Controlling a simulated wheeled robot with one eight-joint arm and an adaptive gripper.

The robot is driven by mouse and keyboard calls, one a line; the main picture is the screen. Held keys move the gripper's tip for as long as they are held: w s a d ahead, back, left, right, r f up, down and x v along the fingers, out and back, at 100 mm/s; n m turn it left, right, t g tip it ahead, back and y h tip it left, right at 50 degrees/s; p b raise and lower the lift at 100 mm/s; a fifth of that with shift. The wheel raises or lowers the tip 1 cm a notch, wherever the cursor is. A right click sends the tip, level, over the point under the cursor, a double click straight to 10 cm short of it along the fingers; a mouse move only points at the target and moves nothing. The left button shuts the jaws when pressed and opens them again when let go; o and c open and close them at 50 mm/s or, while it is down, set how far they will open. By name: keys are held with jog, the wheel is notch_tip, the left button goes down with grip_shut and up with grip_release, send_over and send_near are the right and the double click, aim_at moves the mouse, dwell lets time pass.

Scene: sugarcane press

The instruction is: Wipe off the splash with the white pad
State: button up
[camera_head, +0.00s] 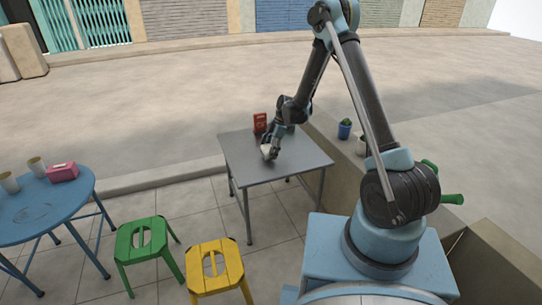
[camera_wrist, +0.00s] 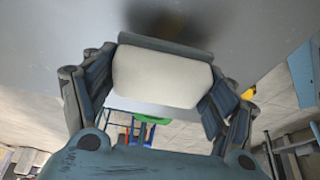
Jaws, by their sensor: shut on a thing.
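My gripper (camera_head: 270,148) is low over the grey metal table (camera_head: 290,168), near the middle of its top. In the wrist view my gripper (camera_wrist: 160,78) is shut on the white pad (camera_wrist: 162,77), with a finger at each side of it. The pad shows small and pale in the head view (camera_head: 266,151). The wrist view shows a dark brownish-yellow patch (camera_wrist: 183,20) on the grey surface beyond the pad; I cannot tell whether it is the splash or shadow. No splash is clear in the head view. I cannot tell whether the pad touches the table.
A red box (camera_head: 260,122) stands at the table's back edge, close to the arm. A green stool (camera_head: 143,240), a yellow stool (camera_head: 215,267) and a blue round table (camera_head: 45,205) stand left.

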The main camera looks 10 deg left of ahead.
jog(key=shift+v, duration=0.85)
jog(key=shift+s+r, duration=0.15)
jog(key=shift+r, duration=2.1)
